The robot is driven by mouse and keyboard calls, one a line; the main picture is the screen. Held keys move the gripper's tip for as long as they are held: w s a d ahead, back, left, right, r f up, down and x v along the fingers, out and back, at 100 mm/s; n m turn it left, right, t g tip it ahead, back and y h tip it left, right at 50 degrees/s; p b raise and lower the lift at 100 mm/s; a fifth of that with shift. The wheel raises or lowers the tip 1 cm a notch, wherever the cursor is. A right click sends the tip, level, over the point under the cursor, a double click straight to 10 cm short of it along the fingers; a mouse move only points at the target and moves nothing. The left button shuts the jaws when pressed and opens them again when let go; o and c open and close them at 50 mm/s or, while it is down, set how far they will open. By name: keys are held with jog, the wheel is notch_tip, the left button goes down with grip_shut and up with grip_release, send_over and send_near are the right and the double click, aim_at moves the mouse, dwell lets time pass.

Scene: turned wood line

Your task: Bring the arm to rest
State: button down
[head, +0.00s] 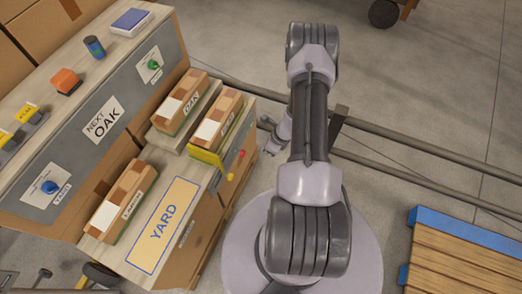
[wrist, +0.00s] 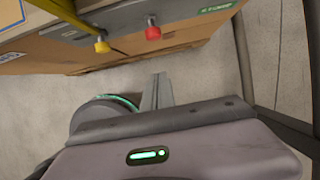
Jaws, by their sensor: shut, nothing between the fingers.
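My arm rises over the floor in the head view, its elbow at the top and its wrist part folded behind the upper link. My gripper shows in the wrist view (wrist: 158,78) as two grey fingers close together, with nothing between them. It hangs over bare floor, apart from the cabinet front. In the head view, my gripper's end is mostly hidden behind my arm, to the right of the bench.
The bench with the YARD mat (head: 164,225) holds several labelled boxes, including the OAK box (head: 180,104). A yellow knob (wrist: 102,46) and a red knob (wrist: 153,33) stick out near my gripper. Rails (head: 420,160) cross the floor; a pallet (head: 460,262) lies right.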

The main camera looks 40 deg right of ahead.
jog(key=shift+s+r, duration=0.1)
jog(key=shift+r, duration=0.2)
